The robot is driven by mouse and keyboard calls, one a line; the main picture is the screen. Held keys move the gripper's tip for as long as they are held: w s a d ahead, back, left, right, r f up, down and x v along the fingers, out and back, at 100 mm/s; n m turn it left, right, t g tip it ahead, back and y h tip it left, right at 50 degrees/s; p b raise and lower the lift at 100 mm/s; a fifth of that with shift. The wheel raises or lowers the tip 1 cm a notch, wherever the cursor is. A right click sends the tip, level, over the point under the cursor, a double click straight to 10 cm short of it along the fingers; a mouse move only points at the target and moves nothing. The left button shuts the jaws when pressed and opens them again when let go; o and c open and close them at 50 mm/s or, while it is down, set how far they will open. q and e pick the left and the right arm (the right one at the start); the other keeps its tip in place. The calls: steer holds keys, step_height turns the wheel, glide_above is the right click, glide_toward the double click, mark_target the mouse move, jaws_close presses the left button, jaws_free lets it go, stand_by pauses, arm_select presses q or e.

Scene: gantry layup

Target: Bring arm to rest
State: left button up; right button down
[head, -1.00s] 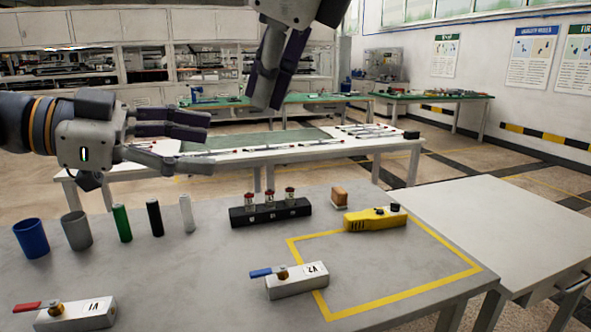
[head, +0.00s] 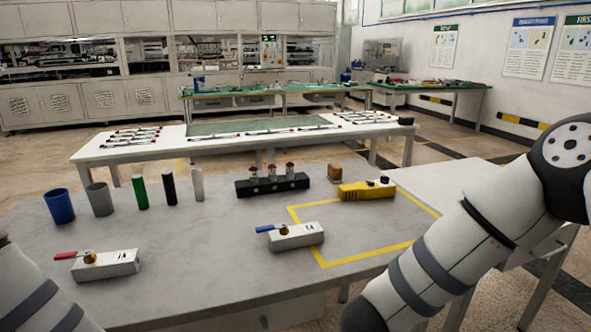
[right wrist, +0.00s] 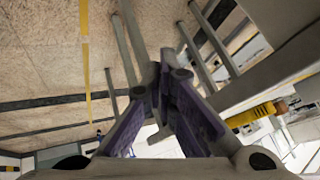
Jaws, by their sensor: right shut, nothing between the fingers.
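My right gripper (right wrist: 163,80) shows in the right wrist view with its two purple-padded fingers drawn together and nothing between them. Table legs and the tan floor lie beyond it, clear of the fingertips. In the head view only links of my right arm show, at the right side, folded in front of the bench's right end. A piece of my left arm shows at the lower left corner of the head view. Neither gripper shows in the head view, and my left gripper is out of sight.
The grey bench (head: 200,300) holds a red-handled valve block (head: 105,265), a blue-handled valve block (head: 296,236), a blue cup (head: 60,206), a grey cup (head: 99,199), a black rack (head: 272,186) and a yellow tool (head: 366,191).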

steer(key=s+d+f+n+g+y, duration=0.15)
steer(key=s+f+n, duration=0.25)
steer(key=s+f, duration=0.55)
steer(key=s+d+f+n+g+y, duration=0.1)
steer(key=s+d+f+n+g, duration=0.35)
steer(key=s, duration=0.75)
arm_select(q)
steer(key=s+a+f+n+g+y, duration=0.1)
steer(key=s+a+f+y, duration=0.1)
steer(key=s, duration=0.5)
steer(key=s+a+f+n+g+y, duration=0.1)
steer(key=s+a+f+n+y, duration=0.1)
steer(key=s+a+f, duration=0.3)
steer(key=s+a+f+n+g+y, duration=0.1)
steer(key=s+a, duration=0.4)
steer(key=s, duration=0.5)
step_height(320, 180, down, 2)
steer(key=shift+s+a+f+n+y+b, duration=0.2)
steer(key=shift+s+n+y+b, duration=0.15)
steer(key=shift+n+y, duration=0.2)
arm_select(e)
steer(key=s+d+n+g, duration=0.2)
steer(key=s+g, duration=0.1)
steer(key=s, duration=1.5)
steer(key=shift+f+g, duration=0.3)
steer(key=shift+f, duration=0.15)
steer(key=shift+y, duration=0.25)
